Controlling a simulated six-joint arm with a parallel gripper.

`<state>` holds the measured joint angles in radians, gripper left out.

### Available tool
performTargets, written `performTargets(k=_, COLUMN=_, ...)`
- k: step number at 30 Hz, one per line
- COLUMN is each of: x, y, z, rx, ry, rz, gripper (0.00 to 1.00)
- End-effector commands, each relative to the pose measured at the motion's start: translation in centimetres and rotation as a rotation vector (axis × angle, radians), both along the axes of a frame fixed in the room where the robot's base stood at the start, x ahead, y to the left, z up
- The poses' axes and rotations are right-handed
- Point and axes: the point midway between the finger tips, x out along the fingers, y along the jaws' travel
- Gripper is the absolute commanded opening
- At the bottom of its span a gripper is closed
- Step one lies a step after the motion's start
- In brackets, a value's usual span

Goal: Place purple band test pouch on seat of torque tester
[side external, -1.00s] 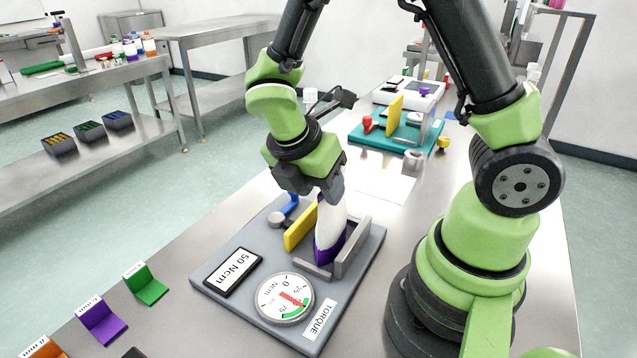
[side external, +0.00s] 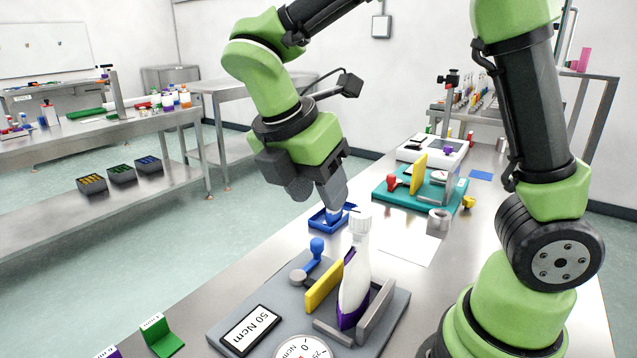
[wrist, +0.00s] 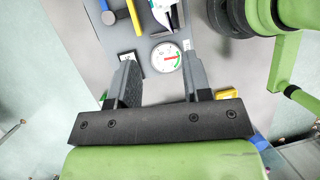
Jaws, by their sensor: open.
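The white pouch with a purple band (side external: 354,278) stands upright on the seat of the torque tester (side external: 399,310), between the yellow jaw plate (side external: 324,287) and the grey bracket (side external: 368,319). Its white cap end is up. It shows partly at the top of the wrist view (wrist: 168,14). My gripper (side external: 335,208) is open and apart from the pouch, above and behind it, near a small blue tray (side external: 327,219). In the wrist view the space between the fingers (wrist: 160,82) is empty. The tester's dial (wrist: 167,58) shows beyond the fingers there.
A blue-knobbed lever (side external: 316,251) stands on the tester beside the yellow plate. A teal fixture (side external: 440,201) with a red knob and a white sheet (side external: 408,248) lie farther back. A green label stand (side external: 162,336) is at front left.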

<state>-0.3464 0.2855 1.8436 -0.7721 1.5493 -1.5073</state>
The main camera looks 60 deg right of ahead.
Motion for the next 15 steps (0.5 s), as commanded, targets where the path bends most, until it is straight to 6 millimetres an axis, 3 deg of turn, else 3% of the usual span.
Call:
performTargets(k=5, x=-1.1, y=-0.3, z=1.4, rx=0.060, ry=-0.104, rz=-0.153, gripper=0.45)
performTargets(k=8, x=-2.7, y=-0.7, z=2.7, rx=0.158, ry=-0.251, rz=-0.402, gripper=0.45)
performTargets(k=15, x=-7.3, y=-0.9, z=5.2, rx=0.506, ry=-0.595, rz=-1.201, gripper=0.45)
